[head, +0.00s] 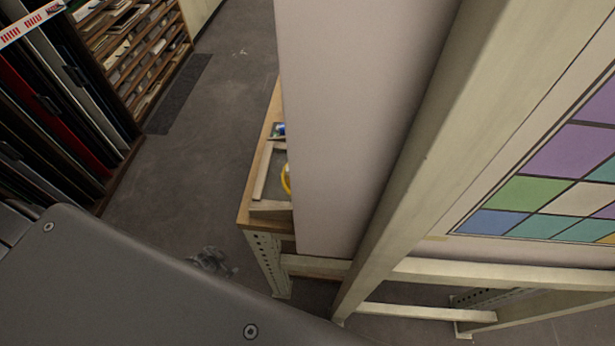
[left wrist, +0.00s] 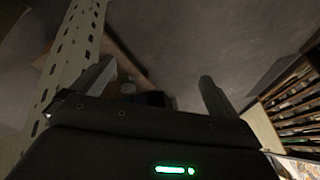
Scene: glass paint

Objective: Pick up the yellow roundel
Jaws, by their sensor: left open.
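A yellow curved edge (head: 286,180), likely part of the yellow roundel, shows in the head view on a wooden table. A tall pale panel hides most of it, so its full shape cannot be told. My left gripper (left wrist: 157,72) shows in the left wrist view with its two fingers wide apart. No yellow thing is visible between or near the fingers. My right gripper is in neither view.
The pale panel (head: 350,110) and a slanted beam (head: 425,150) block the middle of the head view. The wooden table (head: 250,205) has a perforated metal leg (head: 268,262). A slotted shelf (head: 150,50) stands at upper left. Grey floor (head: 210,145) between is mostly clear.

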